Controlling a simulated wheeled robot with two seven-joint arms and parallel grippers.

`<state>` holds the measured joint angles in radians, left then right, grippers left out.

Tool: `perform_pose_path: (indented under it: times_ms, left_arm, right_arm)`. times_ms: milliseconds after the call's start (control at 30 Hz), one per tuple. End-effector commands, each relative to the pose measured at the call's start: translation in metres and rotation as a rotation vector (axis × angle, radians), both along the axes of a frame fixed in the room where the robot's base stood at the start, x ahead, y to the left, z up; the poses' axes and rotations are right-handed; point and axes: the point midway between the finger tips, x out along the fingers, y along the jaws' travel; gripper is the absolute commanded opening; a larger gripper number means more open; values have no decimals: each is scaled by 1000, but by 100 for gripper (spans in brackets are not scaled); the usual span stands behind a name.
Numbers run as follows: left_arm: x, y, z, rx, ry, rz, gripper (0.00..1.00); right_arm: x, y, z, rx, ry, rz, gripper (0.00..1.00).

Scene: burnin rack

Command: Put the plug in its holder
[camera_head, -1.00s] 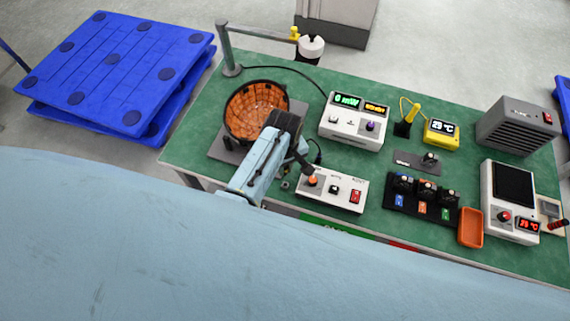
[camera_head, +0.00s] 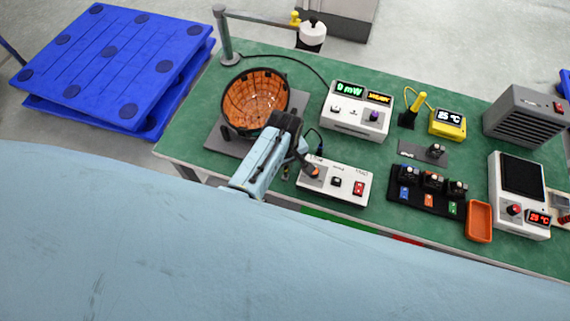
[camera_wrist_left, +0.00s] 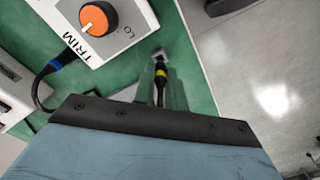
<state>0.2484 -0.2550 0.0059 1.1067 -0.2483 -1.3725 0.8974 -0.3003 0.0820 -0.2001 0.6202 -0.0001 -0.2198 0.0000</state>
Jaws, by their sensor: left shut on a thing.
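The plug (camera_wrist_left: 160,76) is a slim black connector with a yellow band, in the left wrist view. My left gripper (camera_head: 304,158) is shut on it, though its fingers show little in the wrist view. The plug's tip is at or just above a small grey square piece (camera_wrist_left: 160,55), which looks like the holder. I cannot tell whether the tip is inside it. In the head view the holder (camera_head: 285,174) is a small thing left of the white TRIM box. My gripper hides most of the plug there. My right gripper is not in view.
The white TRIM box (camera_head: 335,184), with an orange knob (camera_wrist_left: 98,18), stands close beside the holder. A cable with a blue band (camera_wrist_left: 58,60) enters it. An orange-lined bowl (camera_head: 254,98) stands behind. A meter (camera_head: 356,110) and a black module rack (camera_head: 425,199) are to the right.

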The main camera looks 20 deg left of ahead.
Motion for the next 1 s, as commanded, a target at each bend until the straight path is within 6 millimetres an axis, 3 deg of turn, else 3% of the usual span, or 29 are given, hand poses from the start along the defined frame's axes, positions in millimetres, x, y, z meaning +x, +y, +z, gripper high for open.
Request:
perform_pose_path:
  times_ms: [1000]
  left_arm:
    - [0, 0, 1, 0, 0, 0, 0]
  right_arm:
    - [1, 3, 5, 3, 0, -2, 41]
